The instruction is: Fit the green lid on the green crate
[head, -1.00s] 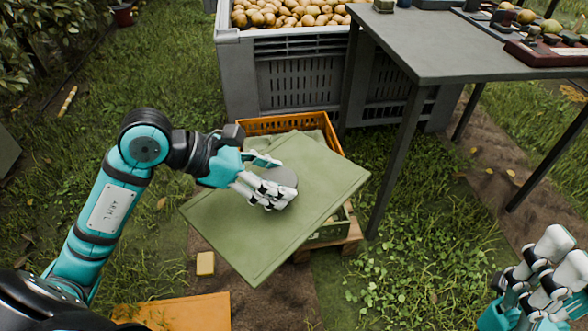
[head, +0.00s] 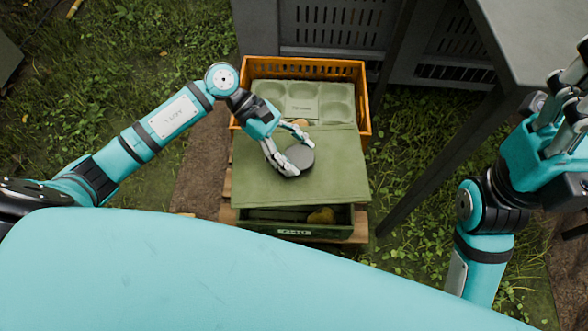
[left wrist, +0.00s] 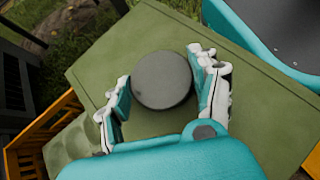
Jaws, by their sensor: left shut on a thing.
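The green lid (head: 255,175) is a flat panel with a round grey knob (head: 299,157). My left gripper (head: 292,150) is shut on the knob. The lid is roughly square to the green crate (head: 262,228) and over it. The crate's labelled front wall shows below the lid's front edge, with a dark gap and a pear (head: 322,215) between them. The lid hides most of the crate's inside; I cannot tell whether they touch. In the left wrist view the fingers straddle the knob (left wrist: 161,80). My right gripper (head: 565,95) appears open and empty at the right, partly cut off.
An orange crate (head: 365,95) with a green recessed tray (head: 302,88) stands directly behind the lid. A wooden pallet (head: 345,233) shows under the green crate. A large grey bin (head: 335,45) is at the back. A table (head: 530,40) with dark legs stands at the right.

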